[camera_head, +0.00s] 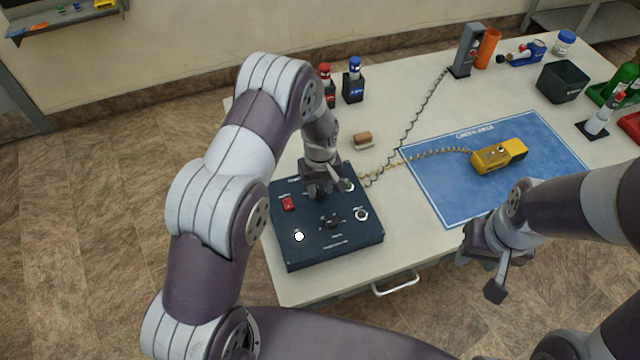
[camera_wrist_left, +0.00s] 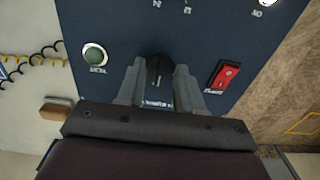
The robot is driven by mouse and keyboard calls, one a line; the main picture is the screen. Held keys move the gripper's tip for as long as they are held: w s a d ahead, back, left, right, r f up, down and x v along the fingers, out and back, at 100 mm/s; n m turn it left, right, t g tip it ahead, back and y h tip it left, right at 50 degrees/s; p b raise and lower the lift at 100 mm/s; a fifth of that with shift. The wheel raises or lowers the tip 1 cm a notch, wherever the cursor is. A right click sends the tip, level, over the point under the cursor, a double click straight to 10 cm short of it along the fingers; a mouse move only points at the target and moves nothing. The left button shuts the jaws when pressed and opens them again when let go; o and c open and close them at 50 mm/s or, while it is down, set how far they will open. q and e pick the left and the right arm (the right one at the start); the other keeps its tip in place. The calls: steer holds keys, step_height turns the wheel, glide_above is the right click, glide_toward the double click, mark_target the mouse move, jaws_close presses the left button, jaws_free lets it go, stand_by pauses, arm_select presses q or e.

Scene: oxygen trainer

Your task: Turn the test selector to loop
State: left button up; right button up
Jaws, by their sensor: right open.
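The dark blue trainer box (camera_head: 330,250) stands at the table's near left. My left gripper (camera_head: 322,188) is low over its rear half. In the left wrist view its two fingers (camera_wrist_left: 160,80) stand apart on either side of a black knob (camera_wrist_left: 160,68), with what look like narrow gaps. The label by this knob is too small to read. The knob is hidden by the gripper in the head view. Another black knob (camera_head: 332,220) with marks around it sits nearer the front of the panel. My right gripper (camera_head: 487,262) is open and empty at the table's front edge.
The panel also carries a red rocker switch (camera_head: 288,203), a lit white button (camera_head: 299,236) and round fittings (camera_head: 361,214). A yellow handheld device (camera_head: 498,156) lies on the blue mat (camera_head: 440,180). Coiled cords cross behind the box. A small brown-topped block (camera_head: 362,139) lies behind it.

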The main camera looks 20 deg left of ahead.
arm_select(q)
jaws_close()
steer(key=shift+m, duration=0.3)
steer(key=m+b, duration=0.1)
steer(key=m, duration=0.4)
steer(key=shift+m, duration=0.3)
steer(key=m, duration=0.5)
steer(key=shift+w+m, duration=0.1)
steer(key=shift+m, duration=0.2)
stand_by(0.4)
jaws_free()
steer(key=shift+r+b, duration=0.1)
steer(key=shift+b, duration=0.2)
